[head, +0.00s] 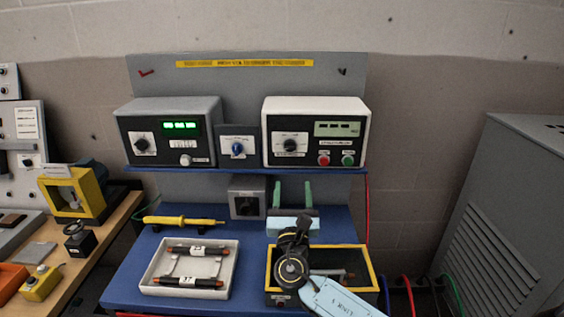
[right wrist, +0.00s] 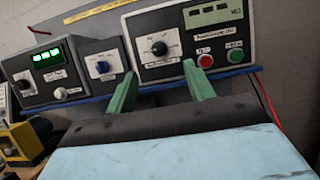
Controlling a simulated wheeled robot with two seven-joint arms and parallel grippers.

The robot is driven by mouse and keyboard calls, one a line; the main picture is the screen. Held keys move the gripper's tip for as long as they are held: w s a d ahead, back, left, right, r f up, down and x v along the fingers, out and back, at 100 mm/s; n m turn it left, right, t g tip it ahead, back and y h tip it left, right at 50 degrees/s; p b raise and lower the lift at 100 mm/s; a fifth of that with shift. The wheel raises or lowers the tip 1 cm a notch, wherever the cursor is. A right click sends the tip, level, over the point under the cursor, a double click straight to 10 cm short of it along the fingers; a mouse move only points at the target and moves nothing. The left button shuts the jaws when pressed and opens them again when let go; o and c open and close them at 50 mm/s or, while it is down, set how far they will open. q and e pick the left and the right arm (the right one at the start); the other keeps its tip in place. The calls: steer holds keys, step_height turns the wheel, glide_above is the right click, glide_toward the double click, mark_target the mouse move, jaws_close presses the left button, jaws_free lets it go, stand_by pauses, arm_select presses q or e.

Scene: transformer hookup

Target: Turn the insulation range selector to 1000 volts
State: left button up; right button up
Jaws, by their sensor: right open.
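The tester with a MΩ display (head: 338,129) is the white-edged box on the right of the blue shelf. Its round black selector knob (head: 290,144) sits on a white dial plate at the left of its face. The knob also shows in the right wrist view (right wrist: 159,48), where its dial marks are too small to read. My right gripper (head: 293,188) has two green fingers, spread apart and empty, pointing at the tester from below and in front. In the right wrist view the knob appears between and beyond the fingertips (right wrist: 159,70), not touched. My left gripper is not in view.
A red button (head: 324,160) and a green button (head: 348,160) are right of the knob. A small blue-knob box (head: 238,147) and a green-lit meter (head: 170,137) stand left. Below are a white fuse tray (head: 157,267), a yellow probe (head: 180,221) and a yellow-edged box (head: 372,268).

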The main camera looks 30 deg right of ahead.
mark_target(290, 150)
steer(key=x, duration=0.4)
steer(key=f+x, duration=0.1)
steer(key=x, duration=0.4)
steer(key=p+x, duration=0.1)
steer(key=x, duration=0.3)
steer(key=shift+w+d+f, duration=0.15)
steer(key=shift+w, duration=0.6)
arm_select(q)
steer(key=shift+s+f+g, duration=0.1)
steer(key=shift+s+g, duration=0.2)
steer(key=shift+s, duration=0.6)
